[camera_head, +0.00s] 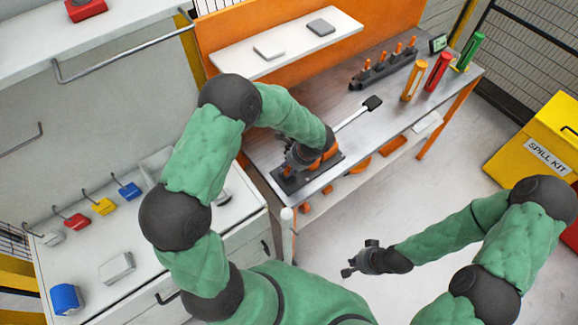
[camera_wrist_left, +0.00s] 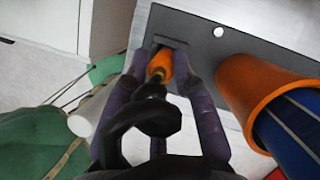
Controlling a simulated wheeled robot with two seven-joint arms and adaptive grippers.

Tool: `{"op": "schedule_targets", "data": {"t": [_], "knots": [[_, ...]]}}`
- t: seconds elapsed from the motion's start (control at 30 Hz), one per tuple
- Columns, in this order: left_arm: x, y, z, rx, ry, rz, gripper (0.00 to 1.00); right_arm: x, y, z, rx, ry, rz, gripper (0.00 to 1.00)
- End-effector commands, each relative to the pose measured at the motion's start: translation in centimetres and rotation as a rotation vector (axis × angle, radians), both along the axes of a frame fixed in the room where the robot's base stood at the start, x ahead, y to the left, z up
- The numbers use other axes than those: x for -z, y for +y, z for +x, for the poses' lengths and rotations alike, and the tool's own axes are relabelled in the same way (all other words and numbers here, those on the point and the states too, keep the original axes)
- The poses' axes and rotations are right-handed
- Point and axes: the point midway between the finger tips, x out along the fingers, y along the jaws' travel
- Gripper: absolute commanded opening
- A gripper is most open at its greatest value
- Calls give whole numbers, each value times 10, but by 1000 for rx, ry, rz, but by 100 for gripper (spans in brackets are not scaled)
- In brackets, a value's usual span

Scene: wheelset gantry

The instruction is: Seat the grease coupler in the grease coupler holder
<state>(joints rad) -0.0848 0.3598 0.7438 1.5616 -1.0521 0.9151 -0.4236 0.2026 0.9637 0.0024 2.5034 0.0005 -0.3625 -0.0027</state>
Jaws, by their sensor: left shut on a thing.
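The grease coupler (camera_wrist_left: 160,67), orange with a dark body, is between the purple fingers of my left gripper (camera_wrist_left: 165,78), which is shut on it. In the left wrist view its orange end is at a dark block on a dark plate (camera_wrist_left: 197,32), likely the grease coupler holder; whether it is in an opening or just above it is hidden. In the head view the plate (camera_head: 285,183) lies on the near left of the metal bench, with my left gripper (camera_head: 300,160) low over it. My right gripper (camera_head: 357,259) looks open and empty, over the floor.
An orange cup (camera_wrist_left: 240,85) with a blue thing in it stands close right of the coupler. Yellow, red (camera_head: 438,73) and green tubes and a dark rack (camera_head: 385,70) stand farther back on the bench. A white shelf (camera_head: 290,42) hangs behind.

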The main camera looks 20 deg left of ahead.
Motion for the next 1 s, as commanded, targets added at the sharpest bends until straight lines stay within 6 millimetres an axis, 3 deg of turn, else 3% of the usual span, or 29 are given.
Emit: {"op": "schedule_targets", "data": {"t": [0.03,0.1,0.13,0.57,1.0], "knots": [[2,0,0,0,0,0,29,2,0,0,0,0,0,0],[1,0,0,0,0,0,49,1,0,0,0,0,0,0],[1,0,0,0,0,0,51,1,0,0,0,0,0,0],[-5,-1,0,0,-1,0,51,-2,0,0,0,0,0,0],[-79,-34,2,2,-4,1,51,-7,0,0,0,0,0,0]]}}
